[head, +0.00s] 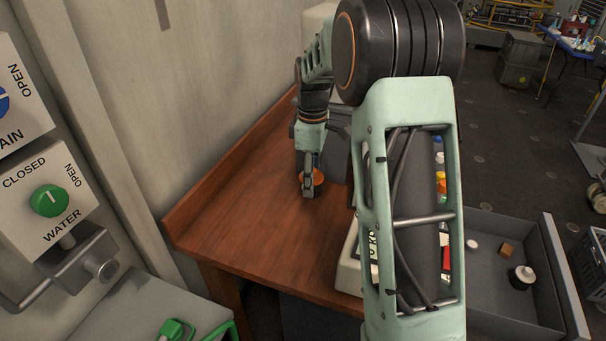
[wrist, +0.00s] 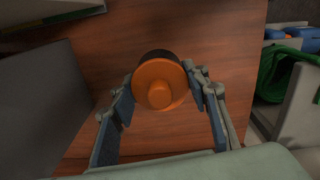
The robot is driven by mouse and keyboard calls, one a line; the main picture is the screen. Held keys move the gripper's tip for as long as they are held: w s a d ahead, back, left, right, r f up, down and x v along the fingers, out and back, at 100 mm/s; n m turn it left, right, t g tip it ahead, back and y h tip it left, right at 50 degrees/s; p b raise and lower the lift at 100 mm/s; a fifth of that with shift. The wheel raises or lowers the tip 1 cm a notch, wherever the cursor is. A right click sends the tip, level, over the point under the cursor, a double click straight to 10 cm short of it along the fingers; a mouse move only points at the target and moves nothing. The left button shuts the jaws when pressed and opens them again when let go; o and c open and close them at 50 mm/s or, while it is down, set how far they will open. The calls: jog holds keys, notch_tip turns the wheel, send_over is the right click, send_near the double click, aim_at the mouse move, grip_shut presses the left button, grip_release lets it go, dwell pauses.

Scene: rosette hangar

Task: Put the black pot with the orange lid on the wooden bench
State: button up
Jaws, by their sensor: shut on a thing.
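The black pot with the orange lid shows between my fingers in the wrist view, its round orange lid (wrist: 160,84) facing the camera and a strip of black body (wrist: 156,55) behind it. In the head view only part of the orange lid (head: 318,178) shows beside my gripper (head: 308,191), which points down and is shut on the pot. The pot is over the wooden bench (head: 240,222), at or close above its top; I cannot tell whether it touches. The reddish-brown bench top also fills the middle of the wrist view (wrist: 215,40).
A grey box stands on the bench behind my gripper. A pale device with a display (head: 352,262) sits at the bench's right edge, partly behind my arm. A grey drawer-like tray (head: 500,300) with small items is at right. The bench's near left is clear, beside the wall.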

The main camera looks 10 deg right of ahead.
jog(key=w+a+f, duration=0.1)
jog(key=w+f, duration=0.1)
jog(key=w+a+f, duration=0.2)
jog(key=w+a+f+p, duration=0.1)
jog(key=w+f, duration=0.1)
jog(key=w, duration=0.1)
jog(key=shift+a+f, duration=0.15)
jog(key=shift+f, duration=0.05)
jog(key=shift+w+a+f, duration=0.25)
jog(key=shift+w+f, duration=0.15)
jog(key=shift+f, duration=0.15)
jog(key=shift+w+a+f, duration=0.1)
jog(key=shift+f, duration=0.25)
jog(key=shift+f+p, duration=0.3)
jog(key=shift+f, duration=1.05)
jog(key=shift+f, duration=0.1)
jog(key=o, duration=0.7)
jog(key=shift+f, duration=0.1)
jog(key=o, duration=0.5)
jog(key=shift+c, duration=0.2)
